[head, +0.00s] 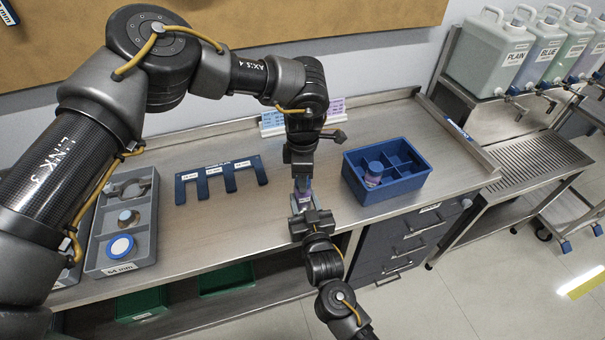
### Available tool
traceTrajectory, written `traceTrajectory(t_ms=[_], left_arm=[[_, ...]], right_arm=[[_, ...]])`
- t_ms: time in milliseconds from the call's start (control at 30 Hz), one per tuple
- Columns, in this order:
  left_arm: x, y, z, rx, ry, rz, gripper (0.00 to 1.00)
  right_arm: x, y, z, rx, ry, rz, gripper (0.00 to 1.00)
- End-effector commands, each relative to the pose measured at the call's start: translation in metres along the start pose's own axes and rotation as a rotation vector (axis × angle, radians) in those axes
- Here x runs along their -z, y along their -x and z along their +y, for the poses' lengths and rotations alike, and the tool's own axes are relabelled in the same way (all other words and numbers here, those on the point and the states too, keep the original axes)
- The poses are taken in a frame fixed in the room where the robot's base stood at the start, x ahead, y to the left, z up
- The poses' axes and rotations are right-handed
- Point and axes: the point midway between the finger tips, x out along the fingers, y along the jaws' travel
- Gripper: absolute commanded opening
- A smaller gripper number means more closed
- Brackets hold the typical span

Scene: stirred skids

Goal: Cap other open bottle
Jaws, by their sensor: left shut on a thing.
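My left gripper (303,188) points down over the front part of the bench. It is shut on a small bottle (305,196) with a purplish label, mostly hidden by the fingers. My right gripper (303,207) comes up from the front edge, with its fingers close against the lower part of this bottle; whether they grip it is unclear. The top of this bottle is hidden, so I cannot tell if it has a cap. Another bottle (373,175) with a blue cap and purplish label stands in the left front compartment of the blue divided crate (398,190).
A grey tray (98,256) at left holds a blue-and-white round piece (120,246), a brownish round piece (127,217) and a grey tool. A blue slotted gauge (221,179) lies behind. Label cards (273,122) stand at the back. Large jugs (492,52) stand at right.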

Motion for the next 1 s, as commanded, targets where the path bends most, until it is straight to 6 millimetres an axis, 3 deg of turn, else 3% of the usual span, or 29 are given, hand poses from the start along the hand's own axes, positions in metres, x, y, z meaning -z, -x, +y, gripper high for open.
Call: traceTrajectory(t_ms=[167,500,600,767,1000], left_arm=[[-0.0002,0.0008,0.0001,-0.001,-0.156,0.001,0.15],[0.0002,0.0003,0.0003,0.0,-1.092,0.003,0.15],[-0.0001,0.0002,-0.0001,0.001,-1.3,0.003,0.15],[0.0,-0.0001,-0.0001,0.001,-1.462,0.0,0.15],[0.0,-0.0001,-0.0001,0.001,-1.476,-0.001,0.15]], right_arm=[[-0.0004,0.0001,0.0,0.0,0.0,-0.001,0.0],[-0.0005,0.0001,-0.0001,0.0,0.0,-0.001,0.0],[-0.0005,0.0002,-0.0001,0.0,0.0,-0.001,0.0],[-0.0006,0.0002,-0.0002,0.001,0.0,-0.001,0.0],[-0.0006,0.0002,-0.0001,0.0,0.0,-0.002,0.0]])
